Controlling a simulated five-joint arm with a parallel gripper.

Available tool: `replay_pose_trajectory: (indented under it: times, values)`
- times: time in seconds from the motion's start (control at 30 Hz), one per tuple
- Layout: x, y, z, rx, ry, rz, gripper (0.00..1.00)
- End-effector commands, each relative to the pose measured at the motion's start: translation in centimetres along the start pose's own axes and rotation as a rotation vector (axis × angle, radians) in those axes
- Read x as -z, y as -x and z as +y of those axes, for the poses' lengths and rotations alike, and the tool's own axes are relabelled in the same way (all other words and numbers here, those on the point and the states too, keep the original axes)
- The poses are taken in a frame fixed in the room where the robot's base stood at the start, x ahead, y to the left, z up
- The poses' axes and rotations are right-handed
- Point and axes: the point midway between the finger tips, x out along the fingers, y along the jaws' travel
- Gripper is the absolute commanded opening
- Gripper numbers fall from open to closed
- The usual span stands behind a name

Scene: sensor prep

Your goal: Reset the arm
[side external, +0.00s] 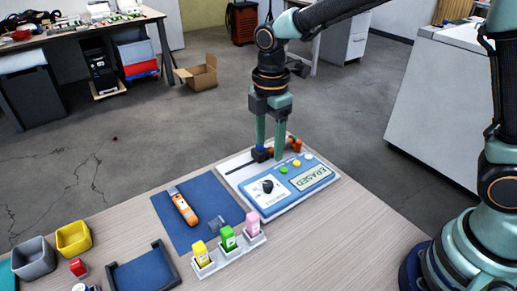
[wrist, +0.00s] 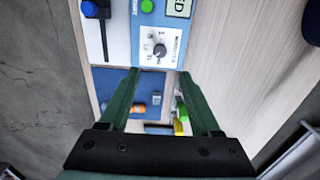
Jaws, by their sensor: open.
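My gripper (side external: 270,152) is open, pointing down over the far part of the blue and white device (side external: 253,202). The device has a black knob (side external: 267,186), a screen reading "ERASED" (side external: 313,177) and green, yellow and white buttons.
An orange tool (side external: 183,206) and a small grey block (side external: 216,224) are on a blue mat (side external: 205,190). A white rack (side external: 229,256) holds yellow, green and pink pieces. Grey (side external: 33,258) and yellow (side external: 73,239) bins and a dark blue tray (side external: 145,271) stand at the left.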

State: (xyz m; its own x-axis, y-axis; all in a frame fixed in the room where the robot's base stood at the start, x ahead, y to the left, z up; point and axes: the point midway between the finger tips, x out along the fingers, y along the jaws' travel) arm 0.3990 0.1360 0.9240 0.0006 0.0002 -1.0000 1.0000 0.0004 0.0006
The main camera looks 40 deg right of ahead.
Motion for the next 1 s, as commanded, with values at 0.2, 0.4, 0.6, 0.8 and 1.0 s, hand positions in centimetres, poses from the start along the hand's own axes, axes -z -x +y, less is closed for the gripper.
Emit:
replay_pose_trajectory:
  times: [0.2, 0.4, 0.6, 0.8, 1.0]
  values:
    - [0.0, 1.3, 0.0, 0.001, 0.000, 0.000, 0.64]
    - [0.0, 1.4, 0.0, 0.001, 0.000, 0.000, 0.64]
    - [-0.5, 2.0, -0.2, -0.014, -0.042, 0.005, 0.64]
    - [-3.6, 5.2, -1.7, -0.099, -0.324, 0.044, 0.64]
    - [-7.4, 8.2, -4.5, -0.205, -0.715, 0.120, 0.64]
